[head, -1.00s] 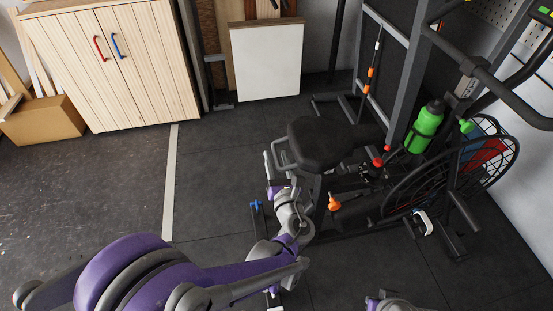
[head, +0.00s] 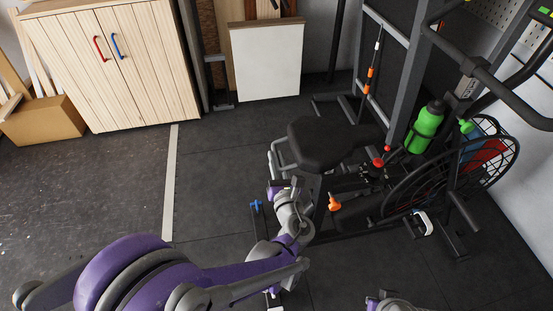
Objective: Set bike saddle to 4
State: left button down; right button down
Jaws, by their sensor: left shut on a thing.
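The black bike saddle (head: 322,144) sits on the exercise bike in the middle of the head view. My left gripper (head: 279,177) is at that rear edge, shut on the saddle at or near the bar. The fingertips are small and partly hidden, so the exact contact is unclear. The saddle's post and any number marks on it cannot be read. Only a grey and purple piece of my right arm shows at the bottom edge; its fingers are out of view.
The bike has an orange knob (head: 334,202), red knobs (head: 378,162), a green bottle (head: 425,127) and a caged wheel (head: 490,153) at right. A wooden cabinet (head: 120,65) and a white panel (head: 266,62) stand behind.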

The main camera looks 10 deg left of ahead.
dwell(0.8)
pick_arm(q)
notch_tip(320, 180, up, 6)
jog(key=p, duration=0.4)
jog(key=shift+r, duration=0.15)
jog(key=c, duration=0.8)
grip_release()
jog(key=shift+c, duration=0.2)
jog(key=v, duration=1.1)
jog(key=shift+p, duration=0.4)
jog(key=shift+a, duration=0.1)
